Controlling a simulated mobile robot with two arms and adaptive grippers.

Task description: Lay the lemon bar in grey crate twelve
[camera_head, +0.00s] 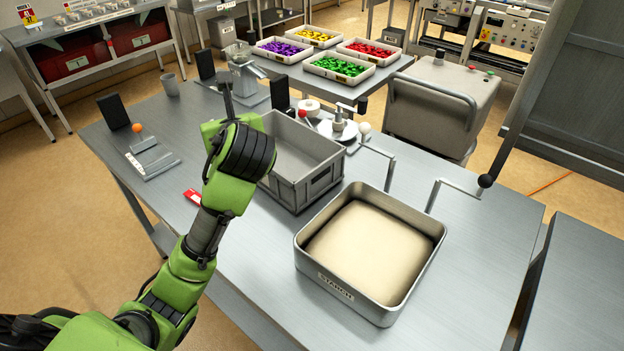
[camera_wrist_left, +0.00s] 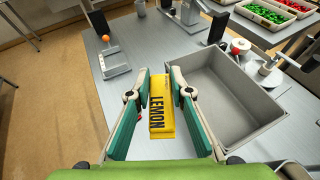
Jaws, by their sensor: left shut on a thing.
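The yellow lemon bar (camera_wrist_left: 161,104), with LEMON in dark letters, sits between the two fingers of my left gripper (camera_wrist_left: 160,82), which is shut on it. In the head view my wrist hides the gripper and the bar. An open grey crate (camera_head: 312,186) stands on the table beside my wrist. I cannot read a number on it. In the left wrist view the crate (camera_wrist_left: 262,128) is just right of the bar, and the part of its inside that shows is empty. My right gripper is not in view.
A steel starch tray (camera_head: 340,291) stands right of the crate. A small stand with an orange ball (camera_head: 137,128) is to the left. A dispenser (camera_head: 246,75) and a white-knobbed device (camera_head: 338,128) stand behind. Trays of coloured sweets (camera_head: 340,68) are farther back.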

